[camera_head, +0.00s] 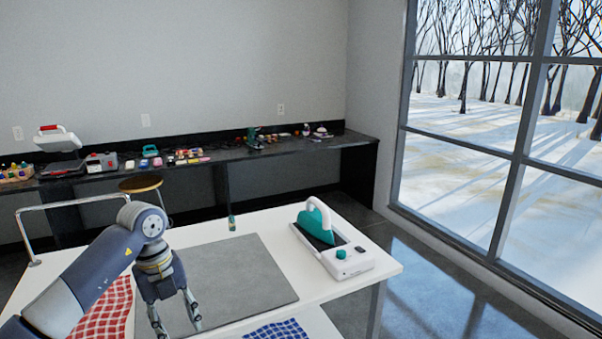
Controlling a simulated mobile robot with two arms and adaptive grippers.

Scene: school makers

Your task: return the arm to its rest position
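My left arm comes in from the left over the white table (372,278). My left gripper (177,322) points down above the left part of the grey mat (245,270). Its two fingers are apart, with nothing seen between them. The fingertips are near the bottom edge of the view. My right gripper is not in view.
A teal iron (316,222) rests on its white base (345,262) at the table's right. A red checked cloth (108,312) lies partly behind my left arm. A blue checked cloth (277,330) lies at the front. A small bottle (231,223) stands behind the mat.

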